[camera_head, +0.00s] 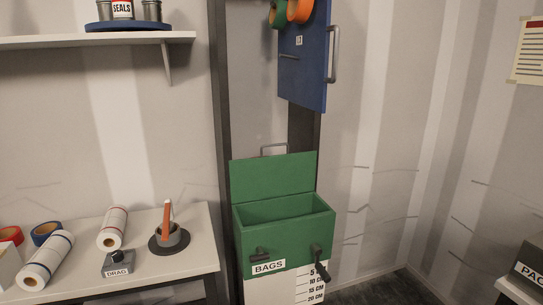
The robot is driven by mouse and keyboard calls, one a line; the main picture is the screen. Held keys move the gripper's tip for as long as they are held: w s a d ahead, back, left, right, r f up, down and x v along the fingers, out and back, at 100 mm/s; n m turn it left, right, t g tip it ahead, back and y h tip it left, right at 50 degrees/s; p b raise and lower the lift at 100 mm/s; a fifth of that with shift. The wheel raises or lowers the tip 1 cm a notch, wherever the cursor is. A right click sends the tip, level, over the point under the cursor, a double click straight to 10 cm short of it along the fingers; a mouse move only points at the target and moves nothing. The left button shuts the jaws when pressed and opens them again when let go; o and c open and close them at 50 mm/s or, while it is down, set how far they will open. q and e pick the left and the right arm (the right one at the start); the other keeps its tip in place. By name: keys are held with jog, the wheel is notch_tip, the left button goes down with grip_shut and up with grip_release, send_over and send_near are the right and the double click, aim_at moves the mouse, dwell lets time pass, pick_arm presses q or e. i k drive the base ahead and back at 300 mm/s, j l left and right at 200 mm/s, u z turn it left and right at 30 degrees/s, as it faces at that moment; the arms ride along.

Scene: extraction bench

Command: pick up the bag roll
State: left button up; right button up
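Two white rolls with coloured bands lie on the bench at left; either could be the bag roll, and no label on them is readable. One roll (113,229) lies farther back, and the other roll (46,262) lies nearer, at the left. A green box (285,241) labelled BAGS stands right of the bench with its lid (273,178) raised. I see no roll in the visible part of its inside; its bottom is hidden by the front wall. Neither of my grippers is in view.
The bench (190,245) also bears a block labelled DRAG (118,264), a dark round holder (169,239) with an orange upright piece, and red and blue tape rolls (45,232). A blue panel (303,60) hangs above the box. A shelf (95,40) juts out upper left.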

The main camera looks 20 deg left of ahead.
aim_at(110, 236)
jog(key=u, duration=0.4)
jog(key=i+j+u, duration=0.1)
jog(key=u, duration=0.75)
jog(key=i+u, duration=0.1)
jog(key=u, duration=0.3)
jog(key=i+l, duration=0.15)
